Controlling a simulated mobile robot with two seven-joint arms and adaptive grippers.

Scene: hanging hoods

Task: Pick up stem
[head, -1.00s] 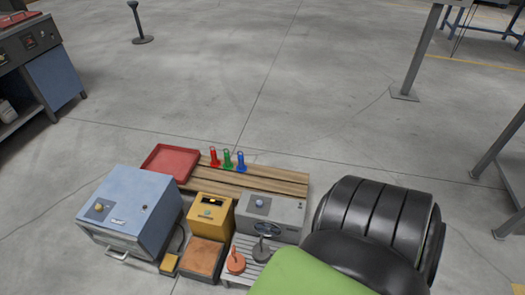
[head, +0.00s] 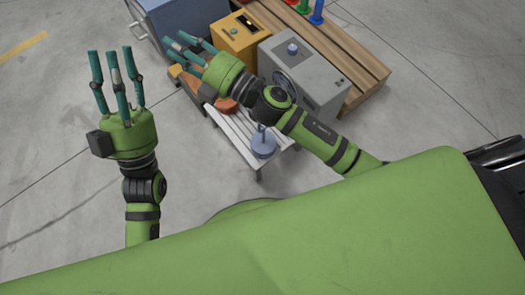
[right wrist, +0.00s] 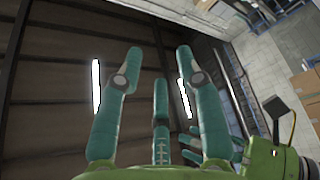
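A blue-grey disc with a thin upright stem (head: 263,143) stands on the slatted light bench (head: 238,140) in the head view. An orange disc (head: 227,104) lies farther up the bench, partly hidden by my right gripper. My right gripper (head: 178,50) reaches left over the bench's far end, its teal fingers spread and empty. In the right wrist view those fingers (right wrist: 155,65) point up towards a dark ceiling. My left gripper (head: 114,55) is left of the bench, above bare floor, fingers apart and empty. I cannot tell which item the task calls the stem.
A grey box with a knob (head: 305,75) and a yellow box (head: 237,35) stand beyond the bench. A blue cabinet (head: 180,18) is at the top. A wooden platform (head: 345,60) bears coloured pegs (head: 316,12). The floor at left is clear.

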